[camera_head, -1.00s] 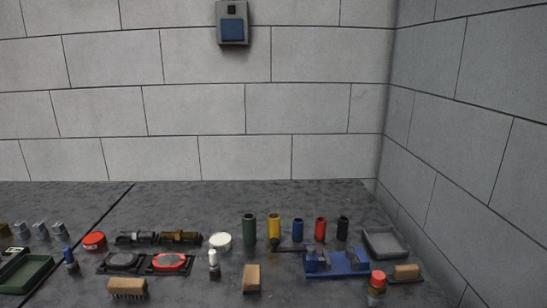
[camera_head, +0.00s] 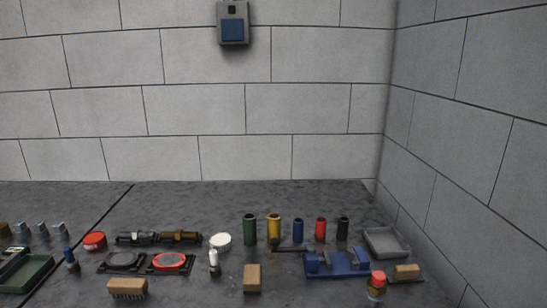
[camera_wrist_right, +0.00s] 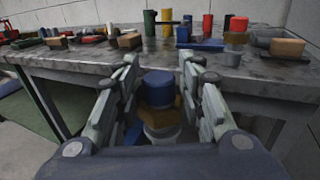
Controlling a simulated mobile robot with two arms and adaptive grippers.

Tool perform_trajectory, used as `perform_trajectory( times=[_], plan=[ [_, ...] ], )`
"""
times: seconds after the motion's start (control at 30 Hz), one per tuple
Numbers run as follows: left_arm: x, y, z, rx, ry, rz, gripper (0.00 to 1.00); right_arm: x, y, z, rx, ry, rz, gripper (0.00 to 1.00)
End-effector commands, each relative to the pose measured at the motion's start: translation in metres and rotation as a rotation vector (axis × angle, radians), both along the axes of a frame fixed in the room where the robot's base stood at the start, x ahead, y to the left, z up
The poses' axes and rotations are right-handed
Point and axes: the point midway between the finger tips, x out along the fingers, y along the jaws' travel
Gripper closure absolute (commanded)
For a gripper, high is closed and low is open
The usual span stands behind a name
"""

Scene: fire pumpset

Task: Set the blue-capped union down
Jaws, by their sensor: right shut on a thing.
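In the right wrist view my right gripper (camera_wrist_right: 159,80) is shut around the blue-capped union (camera_wrist_right: 159,88). Its blue cap points up between the two fingers, with a brass-coloured body and a pale lower part beneath. The union appears in front of the front edge of the workbench (camera_wrist_right: 90,66), apart from its top. How its lower end stands is partly hidden by the gripper. Neither gripper shows in the head view, and my left gripper is in neither view.
On the bench in the head view stand a red-capped fitting (camera_head: 377,284), a white-capped fitting (camera_head: 214,262), a blue vise-like fixture (camera_head: 337,263), a grey tray (camera_head: 386,242), brushes (camera_head: 127,288) and several coloured cylinders (camera_head: 249,229). Small bare patches lie between them.

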Motion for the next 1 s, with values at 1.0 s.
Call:
perform_trajectory(
  times=[1.0],
  plan=[
    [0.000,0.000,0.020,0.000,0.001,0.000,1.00,-0.011,-0.017,0.017,0.003,-0.004,-0.425,1.00]
  ],
)
